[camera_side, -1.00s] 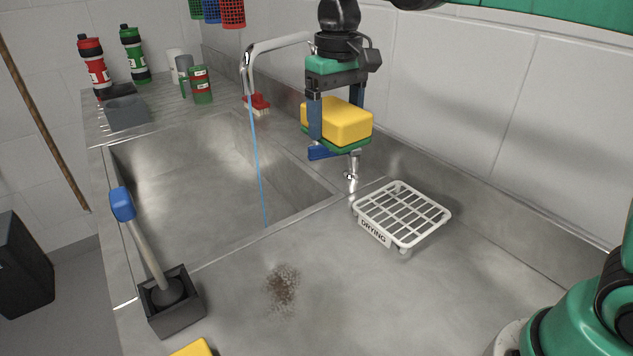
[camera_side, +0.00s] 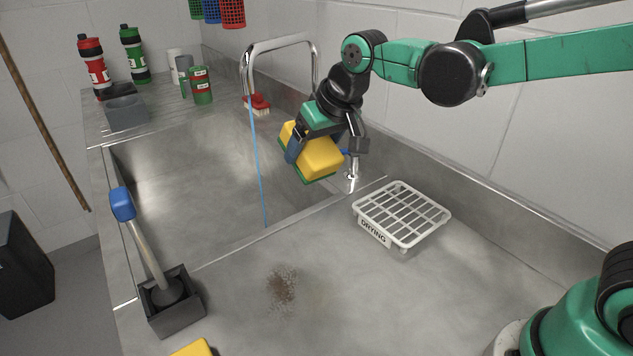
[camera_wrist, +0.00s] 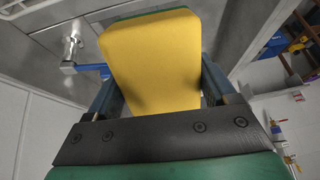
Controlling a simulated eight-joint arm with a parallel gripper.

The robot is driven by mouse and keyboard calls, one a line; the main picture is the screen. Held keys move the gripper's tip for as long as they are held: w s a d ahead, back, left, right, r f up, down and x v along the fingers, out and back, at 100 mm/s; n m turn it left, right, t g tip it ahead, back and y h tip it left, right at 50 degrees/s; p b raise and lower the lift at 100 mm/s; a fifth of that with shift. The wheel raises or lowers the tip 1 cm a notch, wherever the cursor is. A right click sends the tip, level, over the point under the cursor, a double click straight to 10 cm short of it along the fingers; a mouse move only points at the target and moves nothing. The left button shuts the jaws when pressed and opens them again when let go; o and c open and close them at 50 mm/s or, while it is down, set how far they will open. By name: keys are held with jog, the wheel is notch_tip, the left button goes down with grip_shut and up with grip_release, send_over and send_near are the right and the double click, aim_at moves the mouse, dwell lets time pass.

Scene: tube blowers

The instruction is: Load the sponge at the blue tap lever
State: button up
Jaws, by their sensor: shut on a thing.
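A yellow sponge with a green underside (camera_side: 315,155) is held in my gripper (camera_side: 310,148). In the side view it is tilted, above the sink's right edge. The wrist view shows the sponge's yellow face (camera_wrist: 155,65) between my two fingers (camera_wrist: 160,95). The blue tap lever (camera_wrist: 85,68) sits left of the sponge in the wrist view, joined to a chrome tap body (camera_wrist: 72,42). In the side view the lever is mostly hidden behind the sponge and gripper. The tap's spout (camera_side: 280,42) arches over the sink, and a thin blue water stream (camera_side: 256,150) falls from it.
A white drying rack (camera_side: 402,212) stands on the counter right of the tap. A brown stain (camera_side: 282,285) marks the counter. A plunger in a dark holder (camera_side: 172,300) stands at front left. Bottles (camera_side: 92,65) and cans stand at the back. The sink basin (camera_side: 190,190) is empty.

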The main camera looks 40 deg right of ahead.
jog(key=w+a+f, duration=0.1)
jog(key=w+f, duration=0.1)
jog(key=w, duration=1)
jog(key=shift+w+a+f, duration=0.15)
jog(key=shift+a+f, duration=0.1)
jog(key=shift+a, duration=0.1)
jog(key=s+d, duration=0.1)
jog(key=s, duration=0.7)
dwell(0.6)
dwell(1.1)
jog(key=shift+s+d+r, duration=0.2)
jog(key=shift+s+r, duration=0.8)
jog(key=shift+s, duration=0.25)
jog(key=shift+s+d+r, duration=0.2)
jog(key=shift+s+r, duration=0.8)
jog(key=shift+s, duration=0.25)
jog(key=shift+d, duration=0.1)
